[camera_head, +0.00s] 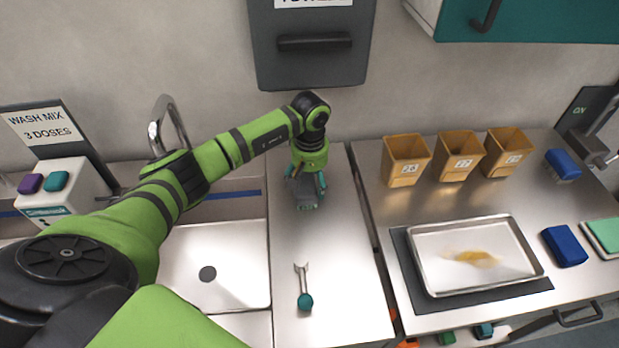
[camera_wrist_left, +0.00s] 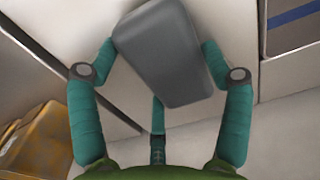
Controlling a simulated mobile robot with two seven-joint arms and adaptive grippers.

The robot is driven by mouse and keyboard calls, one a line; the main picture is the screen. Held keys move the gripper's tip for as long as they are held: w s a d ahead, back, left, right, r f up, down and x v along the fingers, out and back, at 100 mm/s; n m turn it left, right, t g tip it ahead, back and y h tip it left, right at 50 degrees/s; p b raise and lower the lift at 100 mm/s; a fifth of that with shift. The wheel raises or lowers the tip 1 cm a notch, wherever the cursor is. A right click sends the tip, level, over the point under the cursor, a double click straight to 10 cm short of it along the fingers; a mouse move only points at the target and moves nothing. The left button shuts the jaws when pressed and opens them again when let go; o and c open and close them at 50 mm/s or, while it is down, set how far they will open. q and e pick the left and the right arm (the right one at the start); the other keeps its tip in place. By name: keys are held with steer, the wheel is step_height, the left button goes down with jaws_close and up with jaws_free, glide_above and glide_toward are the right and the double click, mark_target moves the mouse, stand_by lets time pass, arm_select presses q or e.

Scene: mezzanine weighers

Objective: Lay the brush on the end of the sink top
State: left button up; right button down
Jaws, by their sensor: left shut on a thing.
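My left gripper (camera_head: 308,196) is over the back of the bare right end of the sink top (camera_head: 335,285). Its teal fingers are shut on a grey block (camera_head: 299,187). The left wrist view shows this block (camera_wrist_left: 166,52) with rounded edges between the fingers (camera_wrist_left: 160,65); no bristles show, so I cannot tell for sure if it is the brush. I cannot tell whether it touches the steel. A blue block with a paler underside (camera_head: 563,164), brush-like, lies at the far right of the other counter. My right gripper is not in view.
A teal-handled tool (camera_head: 304,290) lies at the front of the sink top end. The sink basin (camera_head: 235,265) is to its left.

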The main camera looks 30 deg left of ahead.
mark_target(310, 181)
arm_select(q)
steer(key=shift+f, duration=0.1)
steer(key=o, duration=1.1)
steer(key=shift+c, duration=0.2)
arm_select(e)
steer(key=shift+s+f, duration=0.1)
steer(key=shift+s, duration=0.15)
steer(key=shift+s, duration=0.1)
arm_select(q)
steer(key=shift+r, duration=0.25)
step_height(310, 181, up, 12)
steer(key=b, duration=0.5)
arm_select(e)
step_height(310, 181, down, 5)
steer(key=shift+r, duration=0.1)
arm_select(q)
steer(key=shift+f, duration=0.1)
